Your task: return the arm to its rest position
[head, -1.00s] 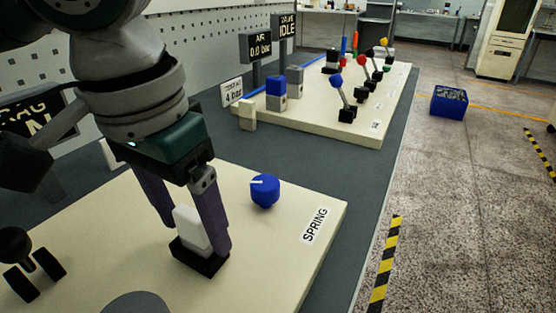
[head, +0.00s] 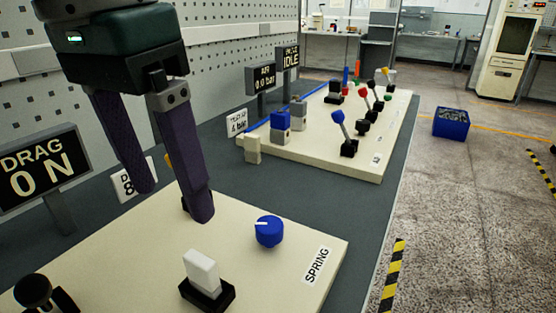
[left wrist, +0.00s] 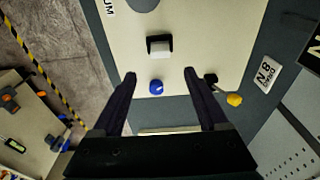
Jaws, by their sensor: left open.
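My left gripper (head: 172,200) is open and empty in the head view, raised above the near cream panel. Its two purple fingers stand apart, and they also show in the left wrist view (left wrist: 160,76). A white rocker switch (head: 202,272) in a black base stands on the panel, below and apart from the fingers. It also shows in the left wrist view (left wrist: 159,45). A blue knob (head: 269,231) with a white pointer sits right of the fingers and apart from them. My right gripper is not in view.
The near cream panel (head: 250,275) carries a SPRING label and a black lever knob (head: 33,291). The far cream panel (head: 345,162) bears several coloured levers. A blue bin (head: 451,123) is on the floor at the right.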

